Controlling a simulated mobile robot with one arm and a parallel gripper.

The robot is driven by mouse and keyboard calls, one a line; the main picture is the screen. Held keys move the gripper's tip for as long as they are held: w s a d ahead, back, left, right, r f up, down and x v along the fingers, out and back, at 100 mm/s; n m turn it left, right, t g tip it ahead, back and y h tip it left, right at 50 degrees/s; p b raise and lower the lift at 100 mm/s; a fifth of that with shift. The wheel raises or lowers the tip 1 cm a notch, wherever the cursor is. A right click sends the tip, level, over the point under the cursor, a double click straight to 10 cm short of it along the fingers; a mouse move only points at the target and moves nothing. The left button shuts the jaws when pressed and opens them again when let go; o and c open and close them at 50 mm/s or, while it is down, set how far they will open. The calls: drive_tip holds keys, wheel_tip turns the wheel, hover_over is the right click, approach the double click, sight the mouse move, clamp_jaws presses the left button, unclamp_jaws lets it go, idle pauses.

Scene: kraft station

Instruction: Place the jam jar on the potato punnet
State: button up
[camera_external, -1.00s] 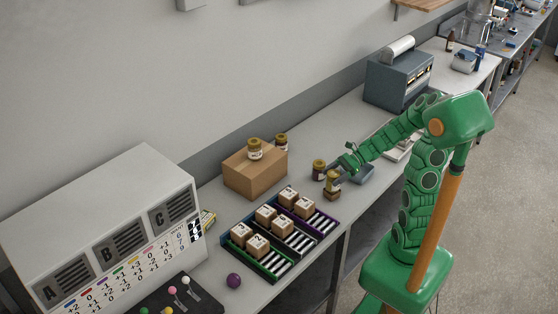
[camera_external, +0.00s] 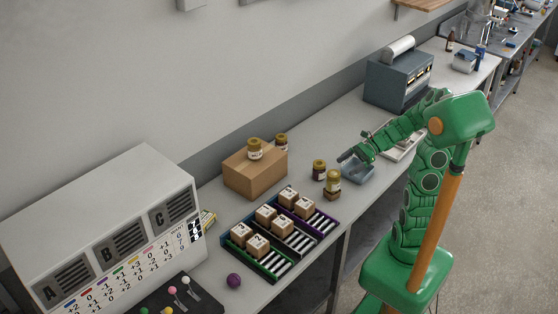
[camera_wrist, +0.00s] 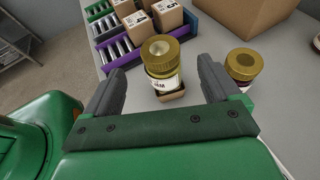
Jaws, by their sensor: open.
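The jam jar (camera_external: 333,181) has a gold lid and a white label, which reads JAM in the wrist view (camera_wrist: 163,84). It stands upright on a small brown punnet (camera_external: 331,195), whose rim shows below the jar in the wrist view (camera_wrist: 174,97). The punnet's contents are hidden. My gripper (camera_external: 347,157) is open and empty, behind and to the right of the jar, apart from it. In the wrist view, the jar appears between the two spread fingers of my gripper (camera_wrist: 160,82), beyond them.
A dark jar (camera_external: 319,170) stands close to the left of the jam jar. More jars (camera_external: 254,150) stand on and behind a cardboard carton (camera_external: 247,178). Roller racks (camera_external: 318,228) with small boxes lie in front.

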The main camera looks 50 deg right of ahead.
drive_tip(key=s+a+r+n+g+h, duration=0.3)
drive_tip(key=s+a+n+g+h, duration=0.3)
drive_tip(key=s+a+n, duration=0.45)
drive_tip(key=s+d+r+n+h, duration=0.1)
drive_tip(key=s+r+n+h, duration=0.2)
drive_tip(key=s+n+h, duration=0.3)
drive_tip(key=shift+s+r+n+g+h, duration=0.15)
drive_tip(key=shift+s+n+g+h, duration=0.2)
drive_tip(key=shift+s+n, duration=2.3)
drive_tip(key=shift+w+n, duration=0.3)
